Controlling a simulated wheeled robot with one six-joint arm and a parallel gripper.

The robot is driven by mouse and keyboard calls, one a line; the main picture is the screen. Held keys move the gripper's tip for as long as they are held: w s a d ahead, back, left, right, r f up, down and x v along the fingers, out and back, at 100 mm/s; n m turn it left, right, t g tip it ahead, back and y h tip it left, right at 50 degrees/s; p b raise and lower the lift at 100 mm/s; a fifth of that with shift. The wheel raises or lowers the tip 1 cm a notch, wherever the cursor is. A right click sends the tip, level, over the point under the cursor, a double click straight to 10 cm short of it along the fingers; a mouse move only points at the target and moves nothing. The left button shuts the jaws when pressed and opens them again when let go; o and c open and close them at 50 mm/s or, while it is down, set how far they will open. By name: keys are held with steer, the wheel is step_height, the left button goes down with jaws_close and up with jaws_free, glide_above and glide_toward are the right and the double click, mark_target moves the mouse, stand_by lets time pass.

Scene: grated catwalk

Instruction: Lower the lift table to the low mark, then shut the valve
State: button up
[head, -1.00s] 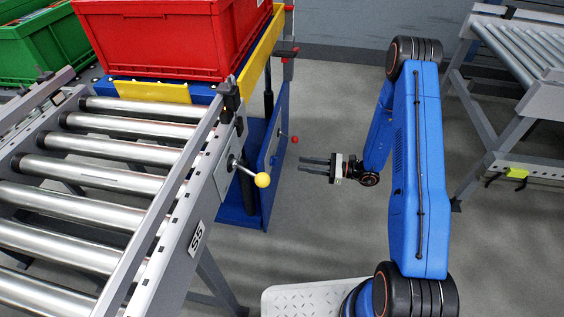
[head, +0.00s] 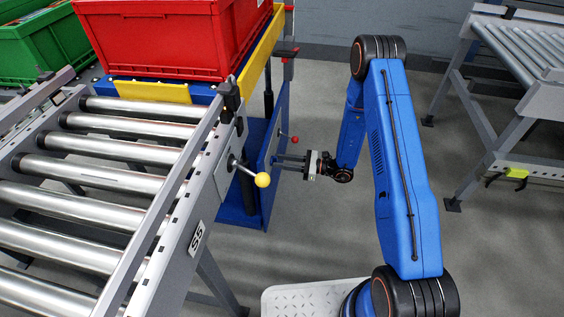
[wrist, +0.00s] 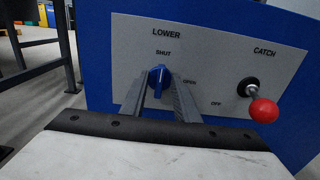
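The lift table (head: 263,60), blue with yellow edges, carries a red crate (head: 165,42) at the conveyor's end. Its blue side panel shows in the wrist view (wrist: 110,40). The valve, a blue knob (wrist: 159,77) labelled LOWER, sits between SHUT above and OPEN to its right; its handle looks upright, toward SHUT. A red-balled CATCH lever (wrist: 262,110) is right of it, near OFF. My gripper (head: 277,162) is open at the panel, its fingers (wrist: 157,85) on either side of the knob; contact is unclear. In the head view the knob is hidden.
A roller conveyor (head: 120,180) with a yellow-balled lever (head: 262,180) is left of my gripper. A post with red marks (head: 288,60) stands by the lift table; the marks are too small to read. A green crate (head: 50,45) is far left. Another roller stand (head: 520,60) is right.

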jaws_close()
